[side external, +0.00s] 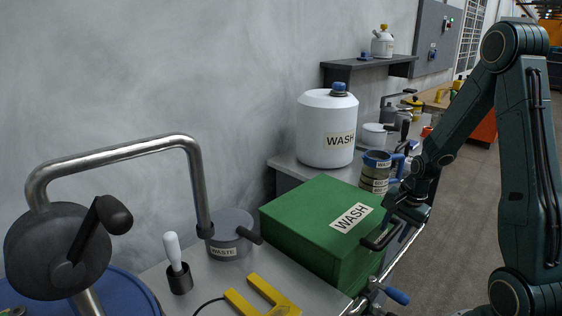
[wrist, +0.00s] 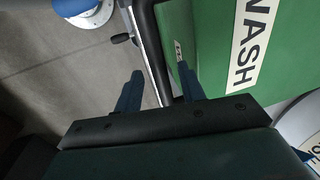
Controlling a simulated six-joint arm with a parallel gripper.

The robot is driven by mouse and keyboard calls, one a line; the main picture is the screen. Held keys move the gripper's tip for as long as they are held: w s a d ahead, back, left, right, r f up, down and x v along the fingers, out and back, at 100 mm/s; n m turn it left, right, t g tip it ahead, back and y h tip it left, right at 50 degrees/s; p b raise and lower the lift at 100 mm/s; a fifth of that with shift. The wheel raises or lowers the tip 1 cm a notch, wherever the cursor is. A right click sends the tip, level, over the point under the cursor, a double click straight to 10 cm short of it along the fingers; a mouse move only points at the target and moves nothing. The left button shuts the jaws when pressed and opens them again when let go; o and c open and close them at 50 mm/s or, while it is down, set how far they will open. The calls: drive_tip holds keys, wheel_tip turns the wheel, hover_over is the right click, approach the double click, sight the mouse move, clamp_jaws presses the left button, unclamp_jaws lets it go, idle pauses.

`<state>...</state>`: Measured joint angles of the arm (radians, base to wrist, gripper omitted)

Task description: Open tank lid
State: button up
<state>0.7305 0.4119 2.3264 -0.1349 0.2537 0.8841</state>
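The tank (side external: 300,215) is a green box with a flat lid and a WASH label; the lid looks closed. Its green top also fills the upper right of the wrist view (wrist: 208,55). A dark bar handle (side external: 378,243) sticks out from the tank's right side and also shows in the wrist view (wrist: 150,40). My gripper (wrist: 160,70) is open, with its two blue fingers apart. The handle bar runs between the fingers in the wrist view; I cannot tell whether they touch it. In the side view my gripper (side external: 408,212) is at the handle's far end.
A metal rail (side external: 405,250) runs along the bench front, with a blue-handled valve (side external: 396,296) near it. A white WASH container (side external: 327,135) and labelled mugs (side external: 376,170) stand behind the tank.

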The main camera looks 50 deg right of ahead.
clamp_jaws()
drive_tip(key=shift+r, duration=0.15)
